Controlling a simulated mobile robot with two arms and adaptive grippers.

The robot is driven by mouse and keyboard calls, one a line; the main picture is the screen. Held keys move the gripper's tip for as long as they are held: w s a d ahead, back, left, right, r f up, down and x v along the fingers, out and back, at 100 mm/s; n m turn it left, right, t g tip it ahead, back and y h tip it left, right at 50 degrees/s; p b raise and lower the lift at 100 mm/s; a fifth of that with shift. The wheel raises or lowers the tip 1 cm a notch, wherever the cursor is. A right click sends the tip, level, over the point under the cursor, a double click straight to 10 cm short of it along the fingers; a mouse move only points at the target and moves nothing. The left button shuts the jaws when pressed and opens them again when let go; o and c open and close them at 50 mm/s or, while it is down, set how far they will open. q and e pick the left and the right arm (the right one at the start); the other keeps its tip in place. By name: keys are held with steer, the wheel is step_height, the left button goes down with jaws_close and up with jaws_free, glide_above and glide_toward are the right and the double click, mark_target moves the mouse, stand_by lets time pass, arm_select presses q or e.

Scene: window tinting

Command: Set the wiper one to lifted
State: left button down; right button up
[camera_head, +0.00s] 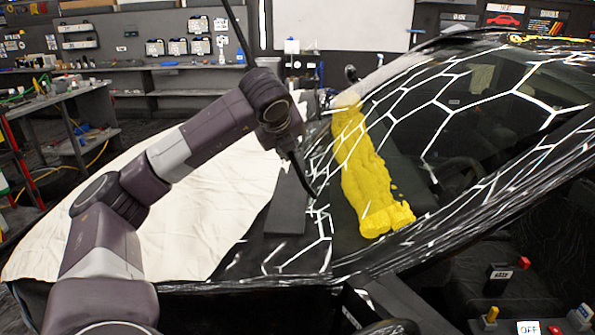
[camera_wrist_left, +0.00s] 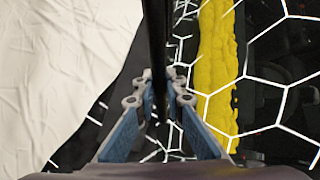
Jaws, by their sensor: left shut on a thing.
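The wiper (camera_head: 237,27) is a long, thin black bar. Its upper end stands up past the top edge of the head view, and its lower part curves down to the car's cowl. My left gripper (camera_head: 287,145) is around the bar above the base of the windshield (camera_head: 415,150). In the left wrist view the wiper (camera_wrist_left: 157,45) runs between the two blue-padded fingers of my left gripper (camera_wrist_left: 158,105), which is shut on it. The bar stands away from the glass in the head view. My right gripper does not show.
A yellow crumpled strip (camera_head: 365,180) lies along the windshield, which has a white hexagon pattern. A cream cover (camera_head: 215,210) lies over the hood. A cluttered workbench (camera_head: 60,100) stands at the left. Switches and a black box (camera_head: 498,277) are at lower right.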

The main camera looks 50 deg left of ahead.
arm_select(q)
steer(key=shift+s+d+y+b, duration=0.25)
steer(key=shift+y+b, duration=0.05)
steer(key=shift+b, duration=0.25)
steer(key=shift+f+t, duration=0.1)
steer(key=shift+t, duration=0.2)
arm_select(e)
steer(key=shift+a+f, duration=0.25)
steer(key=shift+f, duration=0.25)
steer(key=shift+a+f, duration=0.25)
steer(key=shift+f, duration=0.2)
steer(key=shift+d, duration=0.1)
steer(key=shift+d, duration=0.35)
arm_select(q)
steer(key=c, duration=2)
jaws_free()
steer(key=shift+s, duration=0.1)
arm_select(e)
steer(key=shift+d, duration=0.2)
arm_select(q)
steer(key=shift+o, duration=0.2)
steer(key=v, duration=1.2)
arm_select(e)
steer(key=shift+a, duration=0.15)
arm_select(q)
steer(key=shift+d, duration=0.1)
